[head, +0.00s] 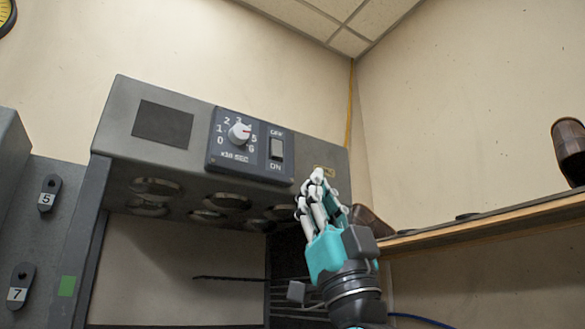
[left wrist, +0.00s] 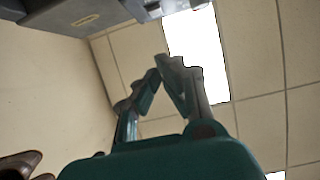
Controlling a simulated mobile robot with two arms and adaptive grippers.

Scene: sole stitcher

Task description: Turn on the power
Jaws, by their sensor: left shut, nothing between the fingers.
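The grey machine housing (head: 125,112) carries a dark control panel (head: 216,165) on its front. On the panel sits a rocker switch (head: 277,149), marked OFF above and ON below; I cannot tell which side is pressed. A round white dial (head: 239,132) with numbers is left of it. My left gripper (head: 317,176), teal with pale fingers, is shut and empty, below and right of the switch and apart from it in the picture. Its closed fingers also show in the left wrist view (left wrist: 166,64), with part of the machine (left wrist: 75,14) at top left. My right gripper is not in view.
A wooden shelf (head: 480,226) runs along the right wall, with a brown object (head: 569,150) on it. Round metal fittings (head: 228,202) line the housing's underside. Numbered tags (head: 49,193) hang at the left. The space before the panel looks clear.

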